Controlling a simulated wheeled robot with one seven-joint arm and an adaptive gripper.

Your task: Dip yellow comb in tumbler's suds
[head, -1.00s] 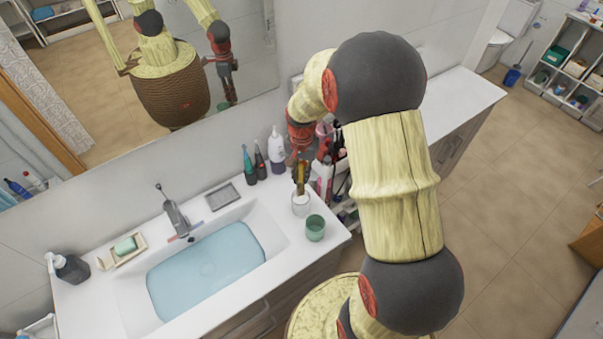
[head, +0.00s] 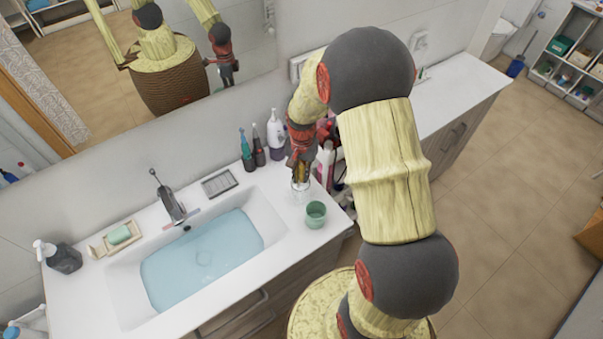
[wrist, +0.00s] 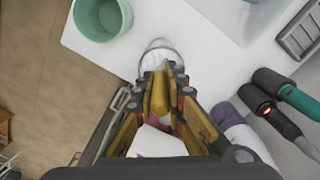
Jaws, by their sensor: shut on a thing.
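My gripper (head: 299,166) is shut on the yellow comb (wrist: 160,94) and points down over the counter, directly above the tumbler. A bit of yellow shows below the fingers in the head view. The clear tumbler (head: 300,194) stands upright near the counter's right end, and its rim shows in the wrist view (wrist: 157,49) beyond the fingers. The comb's lower end is at the tumbler's mouth, overlapping it in both views. The gripper hides most of the suds, and I cannot tell whether the comb touches them.
A green cup (head: 316,215) stands close in front of the tumbler. Dark bottles (head: 259,157) and a white-and-purple bottle (head: 276,142) stand behind, near the wall. The water-filled sink (head: 205,255) lies to the left. A cart with cosmetics (head: 339,188) stands to the right.

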